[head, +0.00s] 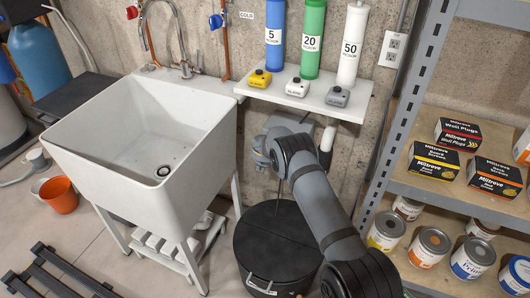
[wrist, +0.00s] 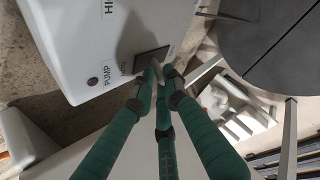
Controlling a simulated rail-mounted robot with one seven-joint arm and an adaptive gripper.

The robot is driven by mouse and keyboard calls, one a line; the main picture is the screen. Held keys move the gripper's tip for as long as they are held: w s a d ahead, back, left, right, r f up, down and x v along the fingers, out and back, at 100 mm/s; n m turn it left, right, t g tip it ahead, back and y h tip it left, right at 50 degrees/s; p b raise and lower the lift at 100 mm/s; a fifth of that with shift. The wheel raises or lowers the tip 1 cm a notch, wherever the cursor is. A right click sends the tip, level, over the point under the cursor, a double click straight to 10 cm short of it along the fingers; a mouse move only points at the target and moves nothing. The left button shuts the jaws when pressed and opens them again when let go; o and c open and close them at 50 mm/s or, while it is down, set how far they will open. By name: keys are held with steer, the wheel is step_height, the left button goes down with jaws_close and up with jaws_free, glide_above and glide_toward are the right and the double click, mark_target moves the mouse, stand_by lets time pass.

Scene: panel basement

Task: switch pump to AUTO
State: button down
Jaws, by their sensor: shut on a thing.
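A white control box (wrist: 60,35) fills the upper left of the wrist view. It carries a label reading PUMP (wrist: 109,75), a small dark round fitting and a dark switch plate (wrist: 150,57) with small lettering at its ends. My gripper (wrist: 160,74), with green fingers, is at this plate. Its fingertips are closed together on the small switch lever, which they mostly hide. I cannot read which position the lever is in. In the head view my arm reaches down below the shelf and covers most of this spot.
A black round lid (head: 275,245) stands below my arm. The white utility sink (head: 150,125) is to the left. A wall shelf (head: 310,100) with filter cartridges is just above. A metal rack (head: 405,110) with boxes and paint cans is close on the right.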

steer(key=shift+d+f, duration=0.2)
steer(key=shift+d, duration=0.35)
steer(key=c, duration=1.9)
jaws_free()
steer(key=shift+o, duration=0.3)
steer(key=shift+a, duration=0.1)
steer(key=shift+a+r, duration=0.1)
steer(key=shift+a, duration=0.05)
